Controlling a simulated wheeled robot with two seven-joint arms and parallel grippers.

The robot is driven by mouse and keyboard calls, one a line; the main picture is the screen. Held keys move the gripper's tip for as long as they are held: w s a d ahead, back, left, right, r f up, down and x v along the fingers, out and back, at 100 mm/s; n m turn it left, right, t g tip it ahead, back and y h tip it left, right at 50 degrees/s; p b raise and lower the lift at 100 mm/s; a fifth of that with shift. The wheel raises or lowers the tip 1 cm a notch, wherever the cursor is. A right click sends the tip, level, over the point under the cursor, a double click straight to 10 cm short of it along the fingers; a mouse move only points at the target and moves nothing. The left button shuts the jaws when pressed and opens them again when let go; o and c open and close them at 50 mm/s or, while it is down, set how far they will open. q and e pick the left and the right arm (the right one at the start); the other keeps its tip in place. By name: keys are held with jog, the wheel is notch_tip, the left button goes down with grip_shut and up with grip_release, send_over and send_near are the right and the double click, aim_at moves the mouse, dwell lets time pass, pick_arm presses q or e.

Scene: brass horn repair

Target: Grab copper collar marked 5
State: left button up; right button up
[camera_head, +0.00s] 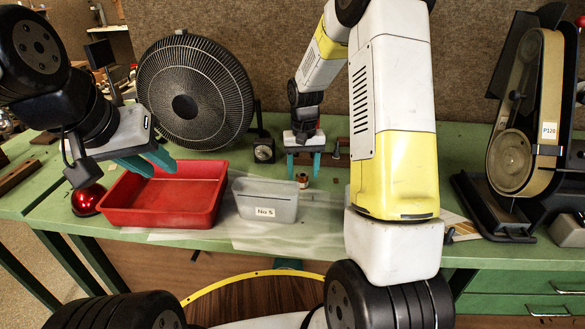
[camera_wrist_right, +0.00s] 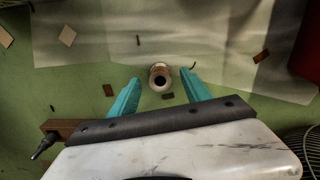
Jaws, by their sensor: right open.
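A small copper collar (camera_head: 302,180) stands on the green bench, right of the grey bin. In the right wrist view the collar (camera_wrist_right: 159,76) is a short ring with a dark hole, just beyond and between the fingertips. No number can be read on it. My right gripper (camera_head: 303,166) is open above the collar, with its teal fingers pointing down; it also shows in the right wrist view (camera_wrist_right: 161,88). My left gripper (camera_head: 156,166) is above the red tray, its teal fingers apart and nothing visible between them.
A red tray (camera_head: 128,217) and a grey bin (camera_head: 264,205) labelled "No 5" stand left of the collar. A black fan (camera_head: 195,92) is behind them. A belt sander (camera_head: 520,130) stands at the right. Small flat scraps (camera_wrist_right: 108,90) lie around the collar.

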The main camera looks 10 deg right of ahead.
jog(key=shift+f, duration=0.9)
jog(key=shift+c, duration=0.5)
grip_shut()
jog(key=shift+r, duration=0.1)
